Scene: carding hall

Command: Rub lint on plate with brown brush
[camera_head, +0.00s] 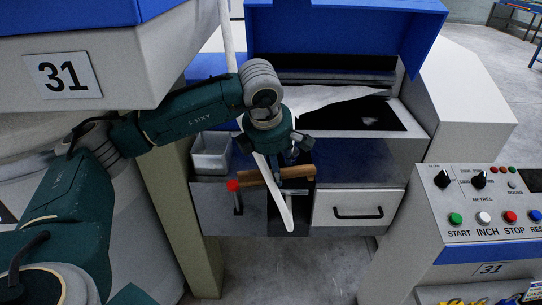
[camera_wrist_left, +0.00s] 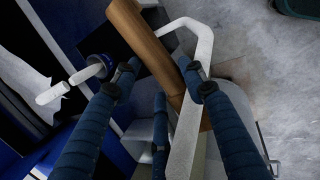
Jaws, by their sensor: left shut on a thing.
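The brown brush (camera_head: 272,178) shows as a brown wooden bar below my left gripper (camera_head: 292,160), over the front of the machine. In the left wrist view the brown bar (camera_wrist_left: 150,48) lies between the fingertips of my left gripper (camera_wrist_left: 163,82), which is shut on it. Its bristles cannot be made out. A black plate (camera_head: 388,112) lies inside the open machine, to the right of and beyond the gripper. A small pale tuft of lint (camera_head: 370,121) lies on it. My right gripper is not in view.
A raised blue cover (camera_head: 345,32) stands over the plate. A white sheet (camera_head: 315,98) lies beside it. A grey bin (camera_head: 210,155) and a drawer (camera_head: 355,207) are at the front. A control panel (camera_head: 490,205) stands at right. A white bar (camera_head: 277,190) crosses beside the brush.

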